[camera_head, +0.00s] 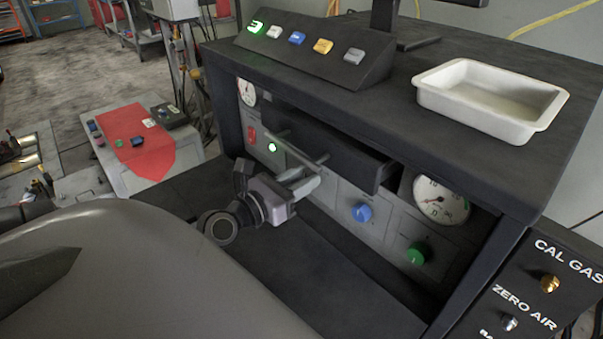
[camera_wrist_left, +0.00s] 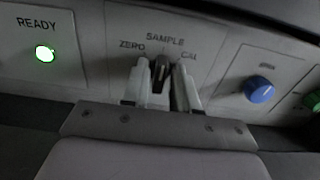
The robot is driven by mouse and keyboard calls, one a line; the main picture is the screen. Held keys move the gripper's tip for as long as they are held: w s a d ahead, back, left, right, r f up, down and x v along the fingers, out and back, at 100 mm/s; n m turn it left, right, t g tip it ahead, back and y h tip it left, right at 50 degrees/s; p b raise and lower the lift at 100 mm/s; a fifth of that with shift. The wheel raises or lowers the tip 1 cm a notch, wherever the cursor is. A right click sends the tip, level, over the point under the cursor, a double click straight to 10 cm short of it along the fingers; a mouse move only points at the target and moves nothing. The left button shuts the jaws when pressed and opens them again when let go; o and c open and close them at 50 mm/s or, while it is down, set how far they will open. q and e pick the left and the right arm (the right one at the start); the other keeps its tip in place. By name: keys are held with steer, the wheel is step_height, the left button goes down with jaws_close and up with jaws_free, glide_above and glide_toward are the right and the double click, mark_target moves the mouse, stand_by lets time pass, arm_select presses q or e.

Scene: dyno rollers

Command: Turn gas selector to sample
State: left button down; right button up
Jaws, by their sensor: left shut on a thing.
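The gas selector (camera_wrist_left: 159,72) is a dark knob on the grey front panel, under the labels ZERO, SAMPLE and CAL in the left wrist view. Its dark tip points up toward SAMPLE. My left gripper (camera_wrist_left: 160,88) is shut on the knob, with one pale finger on each side of it. In the head view the left gripper (camera_head: 305,184) reaches the panel under the open drawer, and the knob is hidden there. My right gripper is not in view.
A dark drawer (camera_head: 330,145) juts out just above the gripper. A green READY light (camera_wrist_left: 45,53) is left of the selector, and a blue knob (camera_head: 361,212) and a green knob (camera_head: 416,254) are right. A white tray (camera_head: 440,92) stands on top.

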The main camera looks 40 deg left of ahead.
arm_select(q)
steer(key=c, duration=1.2)
jaws_free()
steer(key=shift+o, duration=0.2)
steer(key=shift+s, duration=0.15)
steer(key=s, duration=0.1)
steer(key=s+b, duration=0.1)
steer(key=s, duration=0.1)
steer(key=s+b, duration=0.1)
steer(key=s, duration=0.1)
steer(key=shift+s+a+f, duration=0.2)
steer(key=shift+s+a, duration=0.05)
steer(key=shift+s+r, duration=0.2)
steer(key=shift+s, duration=0.5)
